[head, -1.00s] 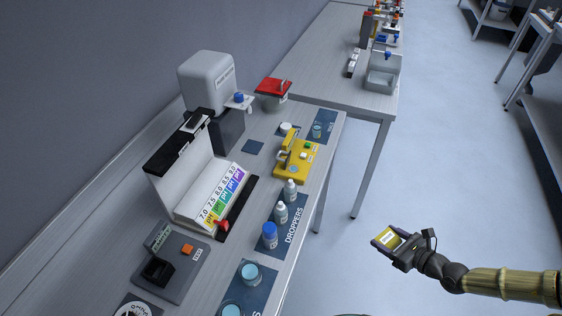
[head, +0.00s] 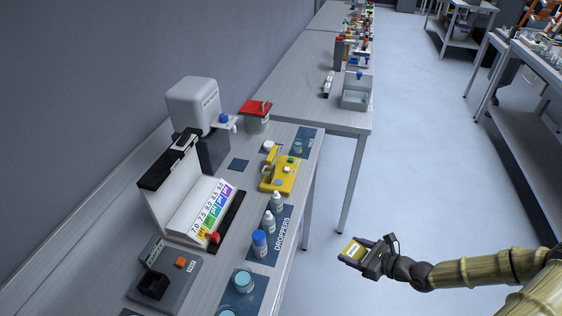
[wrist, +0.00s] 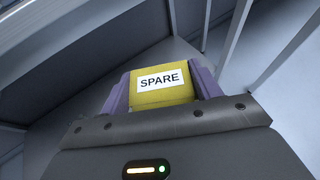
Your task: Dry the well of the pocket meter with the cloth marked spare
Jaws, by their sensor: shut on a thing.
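My gripper (head: 366,256) is shut on a yellow cloth (head: 354,250) with a white label. In the wrist view the cloth (wrist: 150,97) reads SPARE and sits between the two fingers. My gripper holds it over the floor, to the right of the near bench and apart from it. The yellow pocket meter (head: 278,178) lies on the bench, above the droppers mat. It has a raised yellow part at its left and a green button. The inside of its well is too small to make out.
Dropper bottles stand on the DROPPERS mat (head: 285,240) near the bench's front edge. A pH colour chart stand (head: 172,190), a grey device with a black well (head: 170,278), a white tank (head: 193,100) and a red-lidded jar (head: 256,118) stand around. Open floor lies right of the bench.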

